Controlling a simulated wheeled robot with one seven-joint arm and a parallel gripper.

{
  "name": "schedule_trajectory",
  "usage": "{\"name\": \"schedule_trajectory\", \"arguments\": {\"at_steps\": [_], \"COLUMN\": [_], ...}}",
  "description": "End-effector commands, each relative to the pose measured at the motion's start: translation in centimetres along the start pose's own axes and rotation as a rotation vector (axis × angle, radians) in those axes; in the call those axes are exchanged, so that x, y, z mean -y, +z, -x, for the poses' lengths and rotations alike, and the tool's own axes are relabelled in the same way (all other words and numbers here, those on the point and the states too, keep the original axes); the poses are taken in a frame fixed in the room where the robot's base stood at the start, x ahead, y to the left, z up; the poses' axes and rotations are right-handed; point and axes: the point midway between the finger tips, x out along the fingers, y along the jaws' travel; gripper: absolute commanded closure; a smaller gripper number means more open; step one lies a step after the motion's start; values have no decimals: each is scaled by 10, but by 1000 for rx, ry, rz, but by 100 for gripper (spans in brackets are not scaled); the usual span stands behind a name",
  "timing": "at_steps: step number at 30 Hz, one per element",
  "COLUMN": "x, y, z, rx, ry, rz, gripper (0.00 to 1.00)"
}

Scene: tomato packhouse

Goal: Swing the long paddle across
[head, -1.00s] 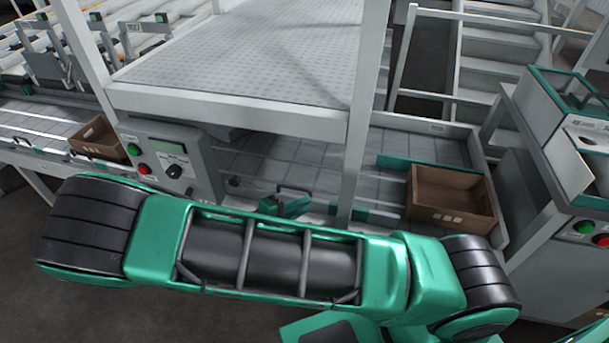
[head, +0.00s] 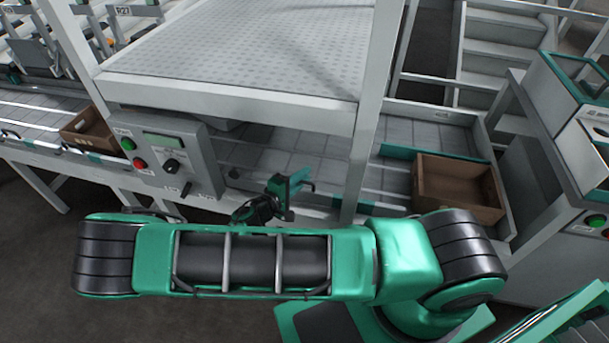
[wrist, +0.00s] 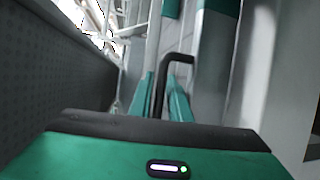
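In the wrist view, a bent black handle (wrist: 178,57) rises between the two teal fingers of my gripper (wrist: 163,92) and hooks right at its top. The fingers stand close on both sides of it; I cannot tell whether they press on it. In the head view my gripper (head: 297,184) is at the near edge of the conveyor, below the raised platform and left of a post. A teal bar (head: 398,152) lies at the far side of the conveyor, partly behind that post. I cannot tell whether it is the long paddle.
A control box (head: 165,155) with green and red buttons stands left of my gripper. The post (head: 362,150) is close on its right. A brown crate (head: 458,190) sits at the conveyor's right end, another crate (head: 90,130) on the left belt. The platform (head: 240,60) overhangs.

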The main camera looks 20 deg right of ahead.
Motion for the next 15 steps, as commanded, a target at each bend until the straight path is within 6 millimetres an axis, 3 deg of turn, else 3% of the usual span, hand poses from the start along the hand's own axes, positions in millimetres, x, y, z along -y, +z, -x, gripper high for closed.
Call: {"name": "schedule_trajectory", "arguments": {"at_steps": [6, 14, 15], "x": [0, 0, 0], "y": [1, 1, 1], "z": [-14, -15, -15], "rx": [1, 1, 1], "ry": [-1, -1, -1], "rz": [0, 0, 0], "gripper": [83, 83, 88]}}
